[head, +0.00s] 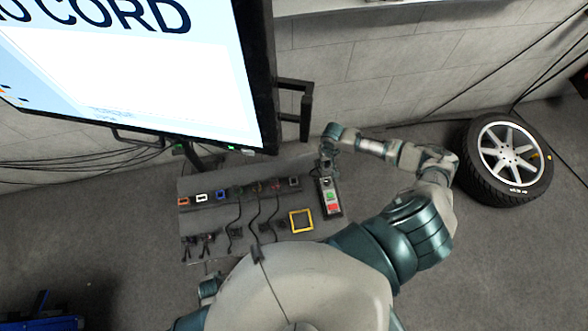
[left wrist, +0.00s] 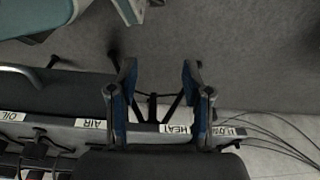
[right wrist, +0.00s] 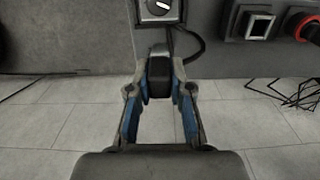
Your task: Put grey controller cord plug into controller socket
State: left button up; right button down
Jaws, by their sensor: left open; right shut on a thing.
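My right gripper (head: 326,163) is at the top end of the controller box (head: 330,198), which has green and red buttons. In the right wrist view my right gripper (right wrist: 159,88) is shut on a dark grey plug (right wrist: 159,66). The plug is just below the controller's round knob (right wrist: 159,6), and a dark cord curves beside it on the right. The controller socket cannot be made out, and I cannot tell whether the plug touches it. My left gripper (left wrist: 158,75) is open and empty, above the edge of a labelled panel.
The grey panel (head: 210,220) carries a row of coloured sockets, several black cords and a yellow square frame (head: 301,220). A large monitor (head: 150,70) stands behind it at the left. A wheel (head: 505,160) lies at the right. Loose cables run along the wall.

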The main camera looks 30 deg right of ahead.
jog(key=shift+s+a+p, duration=0.15)
jog(key=shift+s+p, duration=0.4)
pick_arm(q)
jog(key=s+f+p, duration=0.1)
jog(key=s+f, duration=0.3)
jog(key=shift+a+f, duration=0.3)
jog(key=shift+f, duration=0.1)
pick_arm(e)
jog(key=shift+s+a, duration=0.25)
jog(key=shift+s, duration=0.5)
pick_arm(q)
jog(key=shift+w+r+p, duration=0.2)
jog(key=shift+r+p, duration=0.65)
jog(key=shift+r, duration=0.05)
jog(key=shift+w+r+p, duration=0.15)
jog(key=shift+r+p, duration=0.7)
pick_arm(e)
jog(key=w+a, duration=0.4)
jog(key=a, duration=0.8)
jog(key=shift+a, duration=0.35)
pick_arm(q)
jog(key=shift+r, duration=0.1)
pick_arm(e)
jog(key=shift+w, duration=0.15)
pick_arm(q)
jog(key=shift+r, duration=0.1)
pick_arm(e)
jog(key=shift+w+d, duration=0.1)
jog(key=shift+w, duration=0.1)
